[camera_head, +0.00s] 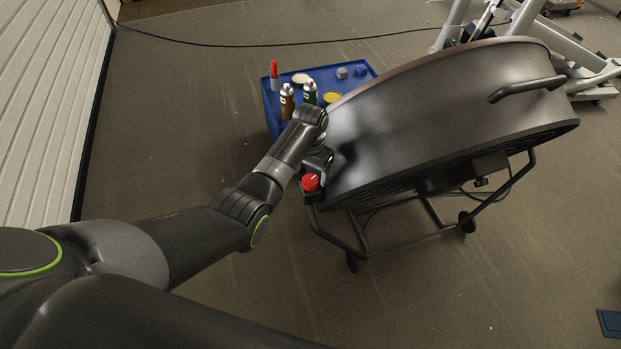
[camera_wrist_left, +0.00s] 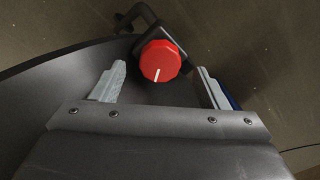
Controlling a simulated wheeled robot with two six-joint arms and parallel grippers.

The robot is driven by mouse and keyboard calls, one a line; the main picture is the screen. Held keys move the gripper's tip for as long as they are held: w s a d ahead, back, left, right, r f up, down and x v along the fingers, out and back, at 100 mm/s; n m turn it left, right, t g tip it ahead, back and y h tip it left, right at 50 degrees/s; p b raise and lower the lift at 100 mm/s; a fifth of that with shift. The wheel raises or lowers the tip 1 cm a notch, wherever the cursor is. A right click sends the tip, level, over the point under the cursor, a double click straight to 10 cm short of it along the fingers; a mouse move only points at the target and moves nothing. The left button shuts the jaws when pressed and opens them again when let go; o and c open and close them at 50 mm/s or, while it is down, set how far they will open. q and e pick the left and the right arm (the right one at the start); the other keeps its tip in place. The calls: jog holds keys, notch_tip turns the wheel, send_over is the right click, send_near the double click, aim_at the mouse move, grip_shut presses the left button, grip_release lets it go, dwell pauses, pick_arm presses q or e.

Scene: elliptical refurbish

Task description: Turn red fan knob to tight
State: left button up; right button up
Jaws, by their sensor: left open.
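The red fan knob (camera_head: 311,182) is round with a white pointer line and sits on a dark box at the near left side of the fan. In the left wrist view the red knob (camera_wrist_left: 160,61) is ahead of the fingers, with its white line pointing down. My left gripper (camera_wrist_left: 160,85) is open, one finger to each side of the knob's line and apart from it. In the head view my left gripper (camera_head: 318,164) is at the knob, its fingers mostly hidden. The large dark drum fan (camera_head: 440,110) stands tilted on a wheeled frame. My right gripper does not show.
A blue cart (camera_head: 268,105) with spray cans, a red-topped item and tins stands behind my left wrist. White metal equipment (camera_head: 590,75) is at the top right. A black cable crosses the floor at the back.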

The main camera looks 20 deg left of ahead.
aim_at(310, 182)
pick_arm(q)
jog(key=shift+f, duration=1.2)
jog(key=shift+c, duration=0.6)
jog(key=c, duration=0.9)
jog(key=shift+o, duration=0.2)
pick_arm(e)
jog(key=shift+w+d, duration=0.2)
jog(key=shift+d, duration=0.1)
